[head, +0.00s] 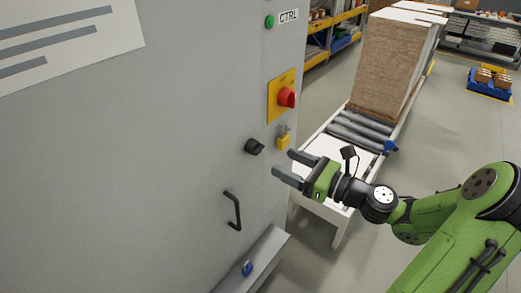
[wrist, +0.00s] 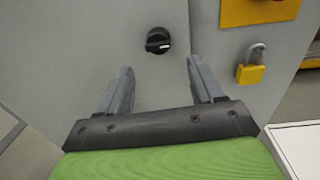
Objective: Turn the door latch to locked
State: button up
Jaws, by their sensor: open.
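The door latch (head: 254,147) is a black round knob on the grey cabinet door, above a black pull handle (head: 233,210). In the wrist view the latch (wrist: 158,40) lies ahead of my gripper, between the lines of its two fingers, with a pale mark on its lower right side. My gripper (head: 283,166) is open and empty, to the right of the latch and slightly lower in the head view. In the wrist view its fingers (wrist: 160,80) are spread and apart from the latch. Nothing hides the latch.
A yellow padlock (head: 283,139) hangs right of the latch, below a red rotary switch (head: 286,97) on a yellow plate. A roller conveyor (head: 362,133) carrying stacked boards stands behind my gripper. A grey ledge with a blue item (head: 247,268) is below the handle.

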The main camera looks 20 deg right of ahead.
aim_at(260, 152)
jog(key=x, duration=0.8)
jog(key=shift+w+a, duration=0.25)
jog(key=shift+s, duration=0.1)
jog(key=c, duration=1)
jog(key=shift+o, duration=0.2)
